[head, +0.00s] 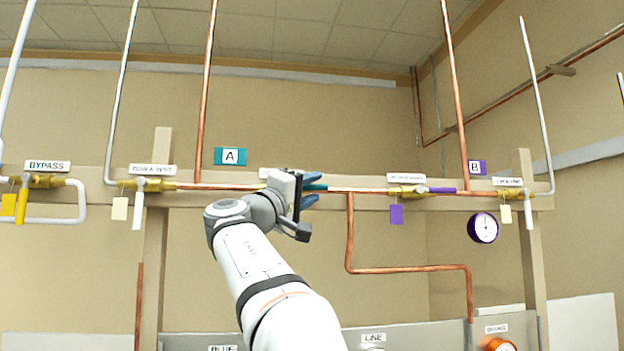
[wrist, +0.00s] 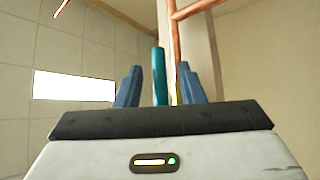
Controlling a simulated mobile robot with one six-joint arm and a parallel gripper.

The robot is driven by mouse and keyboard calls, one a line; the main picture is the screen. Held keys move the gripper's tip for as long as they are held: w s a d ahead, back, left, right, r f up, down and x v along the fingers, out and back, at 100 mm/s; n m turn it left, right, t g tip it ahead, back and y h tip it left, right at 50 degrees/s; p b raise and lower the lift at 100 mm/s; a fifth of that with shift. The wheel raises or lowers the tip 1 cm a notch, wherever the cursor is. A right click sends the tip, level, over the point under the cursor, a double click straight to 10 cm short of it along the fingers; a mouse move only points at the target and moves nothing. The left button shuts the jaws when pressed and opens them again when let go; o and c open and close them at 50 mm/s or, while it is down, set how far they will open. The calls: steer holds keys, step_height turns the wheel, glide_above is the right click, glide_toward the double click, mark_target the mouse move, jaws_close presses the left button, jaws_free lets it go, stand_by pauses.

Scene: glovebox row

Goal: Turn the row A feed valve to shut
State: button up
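A teal valve handle (head: 318,187) lies along the horizontal copper pipe, to the right of the teal sign A (head: 230,157). Its colour matches that sign. The valve body and most of its label (head: 264,174) are hidden behind my gripper (head: 313,189). My gripper's blue fingers are apart, one above and one below the handle in the head view. In the wrist view the teal handle (wrist: 159,78) stands between the fingers of my gripper (wrist: 160,72), with a visible gap on each side. My gripper is open and does not appear to grip it.
Right along the pipe are a purple-handled valve (head: 440,190), purple tag (head: 396,214) and sign B (head: 476,167). A white-handled valve (head: 139,205) and yellow bypass valve (head: 21,205) are left. A round gauge (head: 483,227) hangs right. A copper pipe (head: 350,235) drops just right of my gripper.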

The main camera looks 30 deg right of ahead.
steer(key=shift+x, duration=0.9)
steer(key=shift+c, duration=0.4)
jaws_close()
steer(key=shift+a, duration=0.15)
